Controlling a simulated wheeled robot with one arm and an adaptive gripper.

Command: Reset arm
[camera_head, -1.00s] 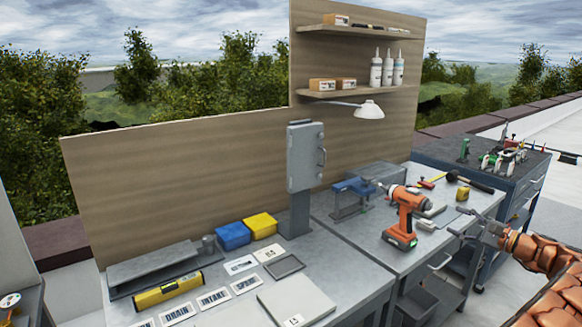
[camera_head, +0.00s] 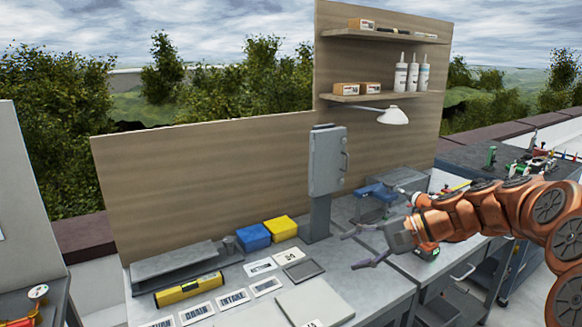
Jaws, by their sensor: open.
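My gripper (camera_head: 357,247) is at the end of my orange arm, which reaches in from the right edge. Its two grey fingers are spread apart with nothing between them, above the workbench (camera_head: 345,270) at the seam between its two tops. An orange power drill (camera_head: 428,252) on the right top is mostly hidden behind my arm. A blue vise (camera_head: 375,191) is just behind my gripper. A grey box on a post (camera_head: 327,160) stands to the left behind it.
A blue bin (camera_head: 254,237) and a yellow bin (camera_head: 281,228) stand left of the post. A yellow level (camera_head: 189,290) and several label plates lie at the front left. A lamp (camera_head: 394,116) hangs under the shelves. A tool cart (camera_head: 470,157) is at the right.

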